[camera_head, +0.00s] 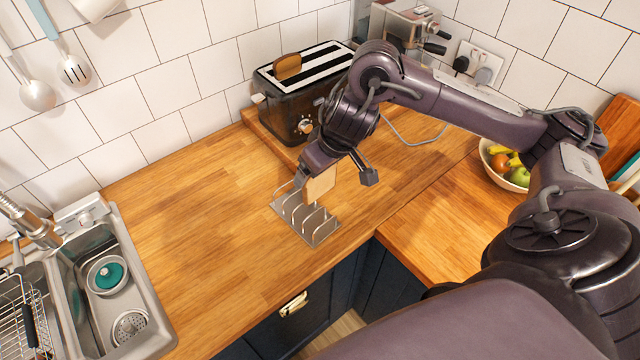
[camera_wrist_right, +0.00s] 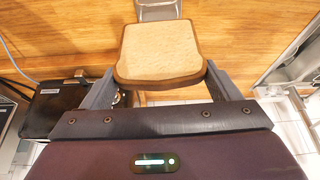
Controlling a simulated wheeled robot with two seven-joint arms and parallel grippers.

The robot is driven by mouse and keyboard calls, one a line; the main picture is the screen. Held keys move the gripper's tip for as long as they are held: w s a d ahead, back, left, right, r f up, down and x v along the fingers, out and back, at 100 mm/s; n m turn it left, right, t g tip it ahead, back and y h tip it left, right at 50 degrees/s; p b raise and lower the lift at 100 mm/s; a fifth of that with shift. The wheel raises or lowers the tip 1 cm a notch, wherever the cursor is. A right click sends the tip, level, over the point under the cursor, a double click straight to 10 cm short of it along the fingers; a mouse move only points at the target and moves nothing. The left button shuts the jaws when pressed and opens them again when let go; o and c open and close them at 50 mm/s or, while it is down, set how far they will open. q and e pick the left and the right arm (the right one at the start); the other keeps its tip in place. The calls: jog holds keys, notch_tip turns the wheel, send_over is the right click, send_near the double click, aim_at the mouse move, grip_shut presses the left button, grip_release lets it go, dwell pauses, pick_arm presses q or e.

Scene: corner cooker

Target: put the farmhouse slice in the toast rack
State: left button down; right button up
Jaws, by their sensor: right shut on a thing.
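A pale slice of bread with a brown crust (camera_wrist_right: 160,52) is held between the fingers of my right gripper (camera_wrist_right: 158,85) in the right wrist view. In the head view the slice (camera_head: 321,187) hangs below my right gripper (camera_head: 318,172), at the toast rack. The metal toast rack (camera_head: 318,238) stands on the wooden counter, with several wire loops. The slice overlaps the rack's far end in the picture; I cannot tell whether it is inside a slot or above it. Part of the rack (camera_wrist_right: 158,10) shows beyond the slice in the wrist view. My left gripper is not in view.
A black toaster (camera_head: 290,105) with another bread slice (camera_head: 287,67) in its top stands behind the rack. A sink (camera_head: 100,285) is at left, a fruit bowl (camera_head: 503,166) at right, and a coffee machine (camera_head: 398,25) at the back. Counter left of the rack is clear.

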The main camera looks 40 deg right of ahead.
aim_at(322, 194)
notch_tip(322, 194, down, 9)
jog(key=b, duration=0.3)
jog(key=shift+f+b, duration=0.15)
jog(key=shift+b, duration=0.25)
jog(key=shift+f, duration=0.6)
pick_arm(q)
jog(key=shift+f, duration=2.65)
pick_arm(e)
jog(key=shift+f, duration=1.95)
jog(key=shift+f, duration=0.15)
jog(key=o, duration=0.9)
jog(key=shift+c, duration=0.2)
pick_arm(q)
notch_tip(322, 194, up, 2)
jog(key=shift+p, duration=0.85)
pick_arm(e)
jog(key=v, duration=1.2)
jog(key=shift+r, duration=0.25)
